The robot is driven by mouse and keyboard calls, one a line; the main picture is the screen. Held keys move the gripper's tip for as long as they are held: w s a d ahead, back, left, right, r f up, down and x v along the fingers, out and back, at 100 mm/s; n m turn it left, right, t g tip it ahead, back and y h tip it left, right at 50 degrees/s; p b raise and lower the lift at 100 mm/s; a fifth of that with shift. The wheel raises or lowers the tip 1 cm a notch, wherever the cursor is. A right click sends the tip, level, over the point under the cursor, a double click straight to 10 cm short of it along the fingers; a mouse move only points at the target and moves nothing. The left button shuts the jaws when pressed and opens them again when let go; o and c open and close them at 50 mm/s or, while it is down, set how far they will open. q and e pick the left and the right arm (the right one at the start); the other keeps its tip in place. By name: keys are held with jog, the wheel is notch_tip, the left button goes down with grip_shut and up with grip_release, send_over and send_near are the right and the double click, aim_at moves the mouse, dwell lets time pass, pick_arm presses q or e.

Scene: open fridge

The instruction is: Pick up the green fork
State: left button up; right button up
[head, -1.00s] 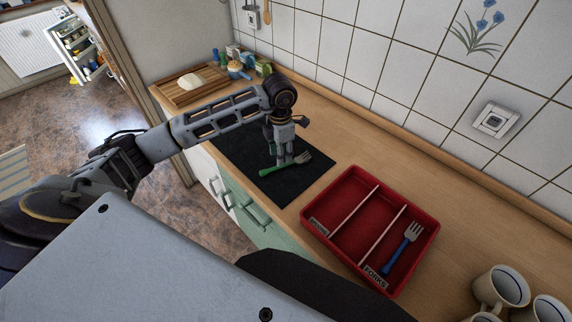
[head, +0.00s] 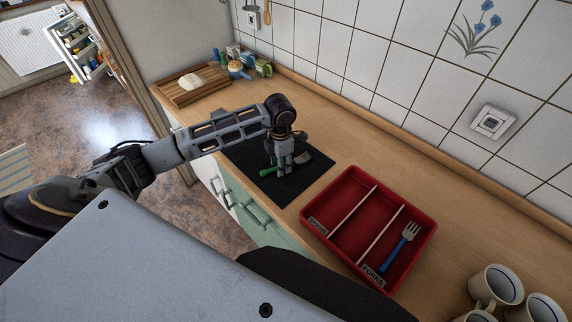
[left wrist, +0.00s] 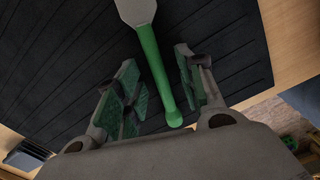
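The green fork (head: 269,171) lies on the black mat (head: 300,188) on the counter. Its green handle points left and its grey tined end points right in the head view. My left gripper (head: 284,172) points down over the fork's middle. In the left wrist view the left gripper (left wrist: 155,95) is open, with the fork's green handle (left wrist: 153,65) running between its two fingers. The handle lies nearer the right finger, and I see no grip on it. My right gripper is in neither view.
A red tray (head: 318,236) with compartments holds a blue-handled fork (head: 397,252) in the section labelled forks. White mugs (head: 494,286) stand at the lower right. A wooden board with dough (head: 192,82) and small containers stand at the back left. The counter behind the tray is clear.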

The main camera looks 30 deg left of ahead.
pick_arm(q)
grip_shut()
jog(key=shift+r, duration=0.15)
dwell(0.4)
notch_tip(320, 180, up, 10)
jog(key=b, duration=0.1)
jog(key=shift+b, duration=0.35)
jog(key=shift+s+f, duration=0.1)
jog(key=shift+f, duration=0.1)
dwell(0.8)
